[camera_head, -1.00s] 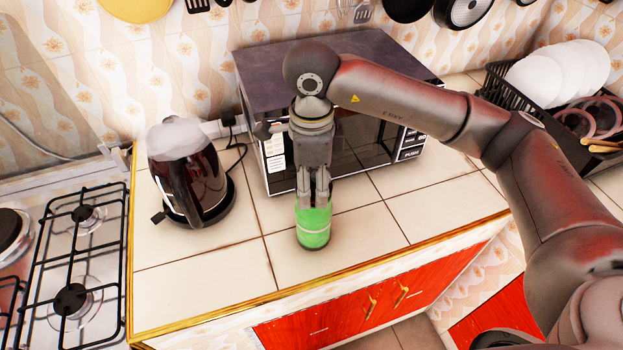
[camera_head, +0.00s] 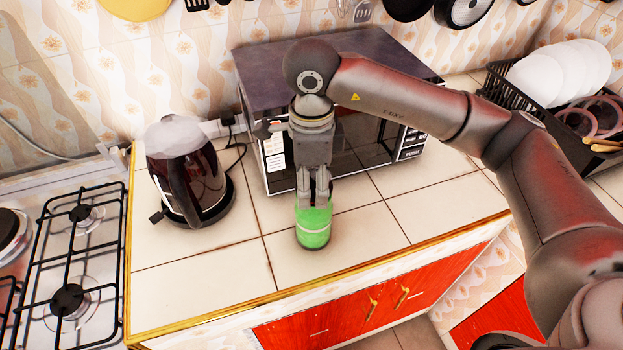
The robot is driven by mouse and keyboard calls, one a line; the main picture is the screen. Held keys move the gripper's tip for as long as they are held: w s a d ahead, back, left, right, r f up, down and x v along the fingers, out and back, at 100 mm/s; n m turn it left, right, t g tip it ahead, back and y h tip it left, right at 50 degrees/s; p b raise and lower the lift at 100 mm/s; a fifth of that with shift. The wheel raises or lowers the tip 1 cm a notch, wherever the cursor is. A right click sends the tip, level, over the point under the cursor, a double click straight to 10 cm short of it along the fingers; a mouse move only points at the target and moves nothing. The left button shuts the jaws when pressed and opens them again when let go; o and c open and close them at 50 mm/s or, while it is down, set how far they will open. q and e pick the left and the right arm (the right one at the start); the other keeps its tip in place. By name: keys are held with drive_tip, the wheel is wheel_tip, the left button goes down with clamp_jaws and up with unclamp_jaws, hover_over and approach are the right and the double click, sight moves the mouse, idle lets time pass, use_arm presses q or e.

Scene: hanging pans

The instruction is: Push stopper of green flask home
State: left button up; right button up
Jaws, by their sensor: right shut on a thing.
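The green flask (camera_head: 313,232) stands upright on the tiled counter, in front of the microwave. Its lower part shows bright green with a pale band. My right gripper (camera_head: 313,200) points straight down over the flask, its fingers at the flask's upper part. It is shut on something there. The fingers hide the flask's top, so I cannot see the stopper or tell how it sits. My left gripper is not in view.
A dark microwave (camera_head: 270,85) stands right behind the flask. An electric kettle (camera_head: 190,180) is to the left, and a gas stove (camera_head: 70,260) beyond it. A dish rack (camera_head: 515,105) with plates is at the back right. The counter in front and right of the flask is clear.

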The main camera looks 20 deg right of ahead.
drive_tip(key=shift+b, duration=0.4)
idle(0.6)
drive_tip(key=o, duration=1.3)
drive_tip(key=shift+r+p, duration=1.55)
drive_tip(key=shift+r, duration=1.95)
drive_tip(key=shift+c, duration=0.5)
clamp_jaws()
